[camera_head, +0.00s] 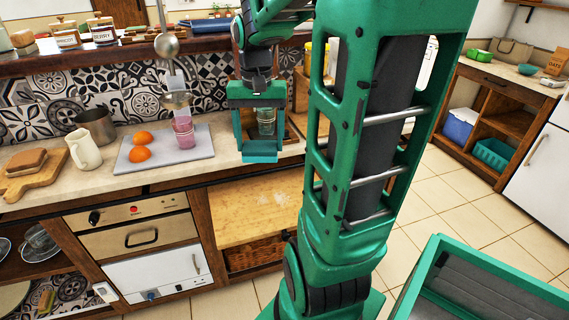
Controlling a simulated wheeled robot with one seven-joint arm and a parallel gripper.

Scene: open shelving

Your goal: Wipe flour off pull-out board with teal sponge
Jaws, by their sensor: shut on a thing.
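The pull-out board (235,228) is a pale wooden slab that sticks out below the counter edge. Faint white flour (279,197) lies on its right half, and my arm hides its right end. My gripper (261,148) points down over the counter's front edge, above and behind the board. It is shut on the teal sponge (261,157), a flat block at the fingertips, clear of the board. The sponge is close in colour to my gripper, so its exact outline is hard to tell.
On the counter stand a grey tray (190,158) with orange halves (140,146) and a pink cup (184,135), a cream jug (84,149), and a metal pot (97,126). A glass jar (266,118) shows behind my gripper. A wicker basket (252,252) sits under the board.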

